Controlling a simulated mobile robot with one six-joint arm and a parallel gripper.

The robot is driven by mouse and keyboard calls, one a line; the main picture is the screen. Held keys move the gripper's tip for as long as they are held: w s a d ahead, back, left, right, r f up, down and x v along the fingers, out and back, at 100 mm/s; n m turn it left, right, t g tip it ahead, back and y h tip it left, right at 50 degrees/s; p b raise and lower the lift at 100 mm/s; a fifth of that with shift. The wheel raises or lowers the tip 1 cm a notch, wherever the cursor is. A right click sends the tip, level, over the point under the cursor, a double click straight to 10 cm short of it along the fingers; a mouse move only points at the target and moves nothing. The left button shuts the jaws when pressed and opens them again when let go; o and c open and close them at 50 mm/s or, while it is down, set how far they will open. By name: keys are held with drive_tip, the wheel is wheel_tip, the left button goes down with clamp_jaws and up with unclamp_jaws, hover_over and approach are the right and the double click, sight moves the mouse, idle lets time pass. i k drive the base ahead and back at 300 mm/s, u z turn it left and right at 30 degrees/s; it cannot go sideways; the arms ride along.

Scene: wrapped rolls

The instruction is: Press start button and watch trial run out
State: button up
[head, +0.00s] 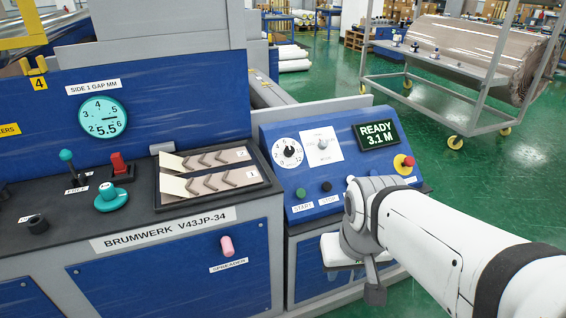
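The green start button (300,193) is on the sloped blue control panel (348,172), above a START label. A black stop button (326,187) is just to its right, above a STOP label. The display (377,134) reads "READY 3.1 M" in green. My white arm comes in from the lower right, and its wrist is in front of the panel's lower right. My gripper (374,290) shows only partly as a dark piece below the wrist, apart from the start button. Its fingertips cannot be made out, nor whether it is open or holds anything.
A red mushroom button (404,163) on yellow, a dial (287,152) and a white mode switch (322,145) share the panel. Left are a round gauge (104,117) reading 5.5, levers and a teal knob (110,196). A wheeled rack (430,65) stands behind on green floor.

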sight(301, 193)
drive_tip(key=z, duration=0.05)
drive_tip(key=i, duration=1)
drive_tip(key=u, duration=0.05)
